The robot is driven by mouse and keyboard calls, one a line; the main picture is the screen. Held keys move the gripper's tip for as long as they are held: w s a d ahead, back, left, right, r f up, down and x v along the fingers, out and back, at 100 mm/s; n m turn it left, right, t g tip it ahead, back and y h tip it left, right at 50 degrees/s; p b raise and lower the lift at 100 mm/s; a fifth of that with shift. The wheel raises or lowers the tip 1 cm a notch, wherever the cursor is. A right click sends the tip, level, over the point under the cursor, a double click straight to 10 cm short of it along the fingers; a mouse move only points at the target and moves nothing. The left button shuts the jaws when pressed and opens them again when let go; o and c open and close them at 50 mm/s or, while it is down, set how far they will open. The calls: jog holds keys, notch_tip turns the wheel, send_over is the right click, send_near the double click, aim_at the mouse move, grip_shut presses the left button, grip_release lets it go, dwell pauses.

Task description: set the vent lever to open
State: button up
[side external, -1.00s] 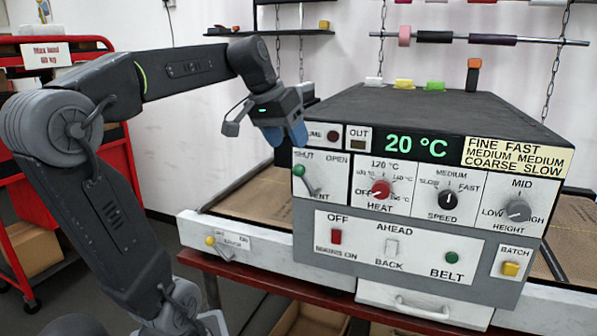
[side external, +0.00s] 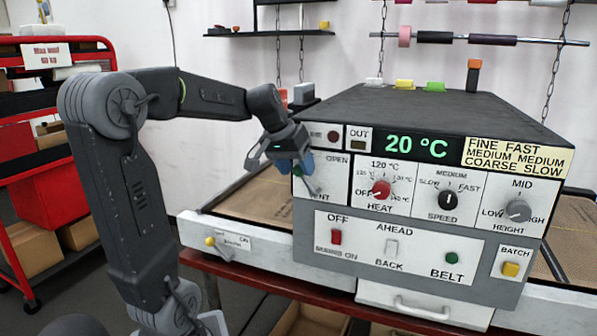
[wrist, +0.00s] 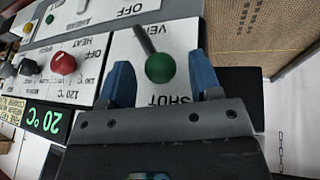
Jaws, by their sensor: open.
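The vent lever has a green knob (wrist: 160,68) on a thin grey stem, seen upside down in the wrist view. The knob lies beside the SHUT label. My open gripper (wrist: 160,76) has one blue finger on each side of the knob, with a visible gap to each. I cannot tell how deep the fingertips sit against the panel. In the side external view my gripper (side external: 302,166) is in front of the vent panel and hides the SHUT label and most or all of the knob. The OPEN label (side external: 337,160) shows to its right.
The red heat knob (side external: 381,189) is close to the right of the vent panel. The speed knob (side external: 447,200) and height knob (side external: 518,210) are farther right. A second lever with a yellow knob (side external: 210,241) is below left. The display (side external: 416,147) reads 20 °C.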

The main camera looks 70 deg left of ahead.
jog(key=shift+x, duration=0.85)
jog(key=shift+c, duration=0.2)
grip_shut()
